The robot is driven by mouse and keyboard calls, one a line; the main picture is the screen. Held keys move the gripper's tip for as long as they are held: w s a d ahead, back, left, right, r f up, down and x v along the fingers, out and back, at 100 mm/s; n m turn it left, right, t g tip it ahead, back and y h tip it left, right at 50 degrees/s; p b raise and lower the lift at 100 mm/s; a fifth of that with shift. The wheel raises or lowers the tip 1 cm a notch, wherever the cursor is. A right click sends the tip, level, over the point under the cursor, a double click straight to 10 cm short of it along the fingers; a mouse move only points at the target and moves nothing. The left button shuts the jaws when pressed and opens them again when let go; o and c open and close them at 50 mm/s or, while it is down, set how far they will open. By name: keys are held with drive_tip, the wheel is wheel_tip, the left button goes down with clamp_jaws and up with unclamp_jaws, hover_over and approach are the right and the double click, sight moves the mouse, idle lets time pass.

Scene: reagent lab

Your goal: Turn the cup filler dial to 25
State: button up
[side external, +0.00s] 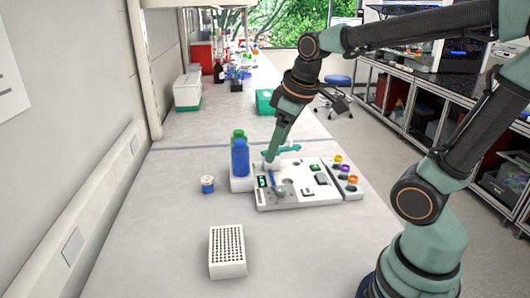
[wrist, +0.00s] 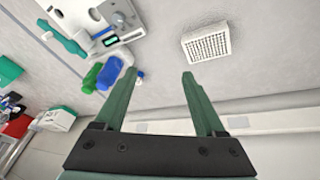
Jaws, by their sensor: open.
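A white instrument panel (side external: 330,196) lies flat on the bench in the side view, with a small dark display (side external: 263,182) at its left end. Part of the same panel shows at the top left of the wrist view, with a lit green display (wrist: 110,41) and a round grey knob-like part (wrist: 119,17). I cannot tell for sure which part is the cup filler dial, and no dial number is readable. My gripper (side external: 270,160) points down over the panel's back left part. In the wrist view my gripper (wrist: 158,74) is open, with nothing between its fingers.
Blue (side external: 240,157) and green (side external: 238,135) bottles stand close left of my gripper. A blue-and-white jar (side external: 207,184) and a white perforated rack (side external: 227,251) are on the bench. Several colored caps line the panel's right side.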

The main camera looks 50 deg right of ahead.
drive_tip(key=w+d+f+n+g, duration=0.2)
drive_tip(key=w+d+f+n, duration=0.25)
drive_tip(key=w+d, duration=0.2)
drive_tip(key=n+g, duration=0.2)
drive_tip(key=n, duration=0.2)
hover_over(281, 189)
wheel_tip(281, 189, down, 5)
wheel_tip(281, 189, down, 12)
drive_tip(key=shift+w+f, duration=0.1)
drive_tip(key=shift+f, duration=0.15)
drive_tip(key=shift+c, duration=0.4)
clamp_jaws()
